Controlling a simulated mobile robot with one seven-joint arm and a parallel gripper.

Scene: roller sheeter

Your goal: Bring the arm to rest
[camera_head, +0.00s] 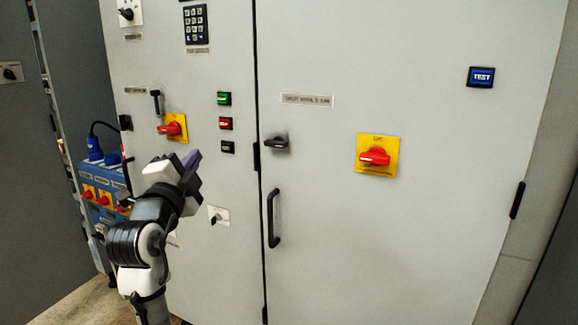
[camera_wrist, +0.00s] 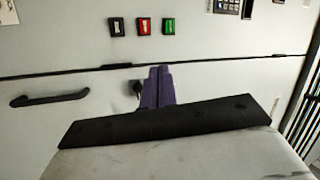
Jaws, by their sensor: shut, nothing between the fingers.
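My gripper (camera_head: 193,160) is in front of the left door of a grey cabinet in the head view, at the end of my raised arm. In the wrist view its two purple fingers (camera_wrist: 157,86) lie side by side, shut with nothing between them. The fingers appear apart from the cabinet, though the exact gap is hard to tell. My forearm and wrist hide part of the lower left door.
The grey cabinet (camera_head: 330,220) carries a red switch on a yellow plate (camera_head: 377,156), another red switch (camera_head: 172,127), a black door handle (camera_head: 273,218), a green button (camera_head: 224,98) and a TEST display (camera_head: 481,77). A blue socket box (camera_head: 90,178) stands left. Floor shows at lower left.

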